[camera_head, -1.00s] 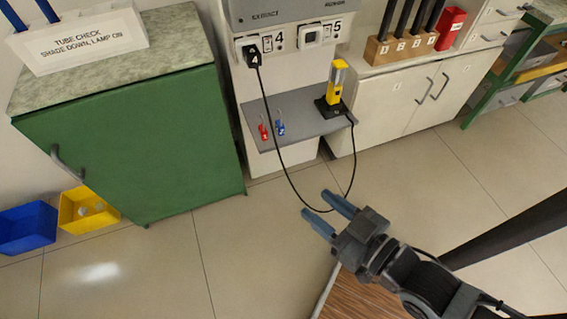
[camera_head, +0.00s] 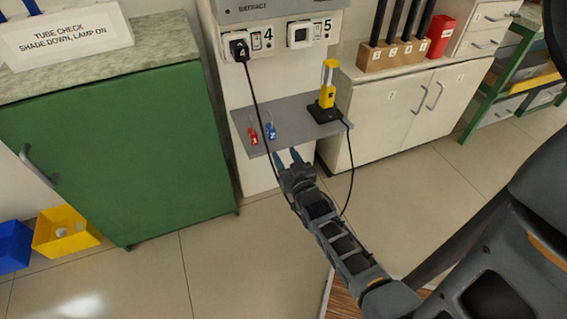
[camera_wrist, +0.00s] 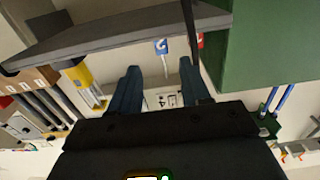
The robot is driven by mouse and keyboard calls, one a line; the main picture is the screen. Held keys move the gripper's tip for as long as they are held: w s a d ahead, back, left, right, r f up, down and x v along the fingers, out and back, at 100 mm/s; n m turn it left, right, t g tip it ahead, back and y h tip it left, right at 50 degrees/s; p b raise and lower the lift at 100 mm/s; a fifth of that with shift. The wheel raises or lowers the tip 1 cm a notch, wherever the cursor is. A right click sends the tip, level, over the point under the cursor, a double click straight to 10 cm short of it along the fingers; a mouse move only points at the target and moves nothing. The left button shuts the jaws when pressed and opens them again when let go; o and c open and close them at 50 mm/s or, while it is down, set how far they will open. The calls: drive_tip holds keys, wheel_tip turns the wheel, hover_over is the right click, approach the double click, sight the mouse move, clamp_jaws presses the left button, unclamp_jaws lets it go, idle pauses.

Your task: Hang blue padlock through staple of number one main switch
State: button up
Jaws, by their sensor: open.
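The blue padlock (camera_head: 271,131), marked 2, is at the left part of a grey shelf (camera_head: 300,110), beside a red padlock (camera_head: 253,136) marked 1. In the wrist view, which is inverted, the blue padlock (camera_wrist: 161,46) shows between and beyond my fingertips, near the shelf edge. My gripper (camera_head: 289,157) is open and empty, near the shelf's front edge and apart from the padlock. Both blue fingers also show in the wrist view (camera_wrist: 160,82). I cannot make out the number one main switch or its staple.
A yellow lamp (camera_head: 327,90) stands on the shelf's right end. A black cable (camera_head: 262,110) hangs from the plug at socket 4, passing in front of the shelf close to my gripper. A green cabinet (camera_head: 120,150) stands left, a white cabinet (camera_head: 385,110) right.

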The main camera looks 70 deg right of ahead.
sight(272, 127)
drive_tip(key=b+x, duration=0.3)
drive_tip(key=x, duration=0.6)
drive_tip(key=shift+a+f, duration=0.1)
drive_tip(key=shift+f, duration=0.05)
drive_tip(key=shift+b+x, duration=0.9)
drive_tip(key=shift+x, duration=0.35)
drive_tip(key=shift+c, duration=0.5)
drive_tip(key=c, duration=0.7)
drive_tip(key=shift+r, duration=0.25)
drive_tip(key=shift+c, duration=0.3)
drive_tip(key=shift+r, duration=0.1)
drive_tip(key=shift+r+p, duration=1.1)
drive_tip(key=shift+r, duration=0.25)
drive_tip(key=shift+a, duration=0.1)
